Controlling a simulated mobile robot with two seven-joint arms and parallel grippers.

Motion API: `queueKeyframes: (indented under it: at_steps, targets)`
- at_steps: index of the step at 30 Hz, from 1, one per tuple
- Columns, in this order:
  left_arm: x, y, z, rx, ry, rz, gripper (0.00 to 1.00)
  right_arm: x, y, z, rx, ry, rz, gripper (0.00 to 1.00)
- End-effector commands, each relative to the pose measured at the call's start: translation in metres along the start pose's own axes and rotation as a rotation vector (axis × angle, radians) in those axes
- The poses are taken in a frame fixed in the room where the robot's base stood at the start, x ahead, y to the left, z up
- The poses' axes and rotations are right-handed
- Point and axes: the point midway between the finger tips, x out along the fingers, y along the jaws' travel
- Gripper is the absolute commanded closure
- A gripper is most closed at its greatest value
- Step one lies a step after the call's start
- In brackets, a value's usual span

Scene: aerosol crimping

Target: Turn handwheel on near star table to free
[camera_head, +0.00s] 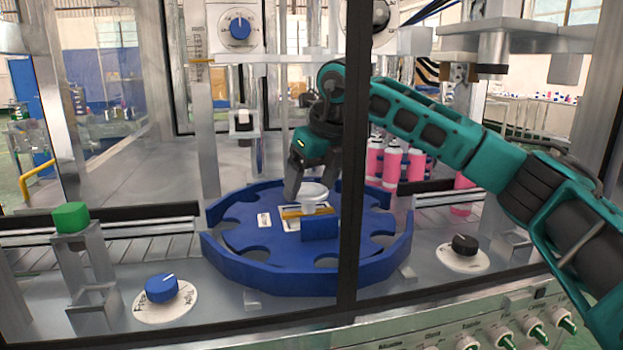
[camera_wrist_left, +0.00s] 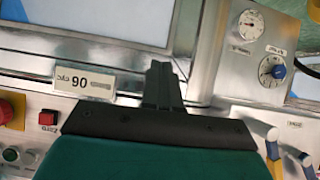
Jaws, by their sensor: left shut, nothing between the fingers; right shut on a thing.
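The near star table (camera_head: 270,270) is a blue round plate with scalloped pockets, in the middle of the head view. A pale grey handwheel (camera_head: 314,191) stands at its centre, above a small yellow-edged plate. My right gripper (camera_head: 292,191) reaches down from the upper right. Its fingers are shut at the left side of the handwheel; the exact contact is partly hidden by the fingers. My left gripper (camera_wrist_left: 163,80) shows in the left wrist view, shut and empty, in front of a metal control panel. It is not seen in the head view.
A dark frame post (camera_head: 355,200) crosses in front of the star table. Pink cans (camera_head: 392,163) stand behind it. The left wrist view shows a red button (camera_wrist_left: 6,111) and gauges.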

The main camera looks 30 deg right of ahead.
Motion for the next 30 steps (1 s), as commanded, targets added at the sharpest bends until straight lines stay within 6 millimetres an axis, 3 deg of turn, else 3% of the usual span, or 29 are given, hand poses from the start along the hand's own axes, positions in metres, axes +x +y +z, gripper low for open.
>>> queueKeyframes:
  at_steps: [7, 30]
  targets:
    - [-0.011, -0.002, -0.016, 0.004, 0.008, -0.007, 1.0, -0.004, -0.002, 0.001, -0.143, 0.002, 0.062, 0.51]
    - [-0.04, -0.025, -0.018, 0.014, -0.016, -0.072, 1.0, -0.001, -0.007, 0.003, -0.643, -0.001, 0.268, 0.51]
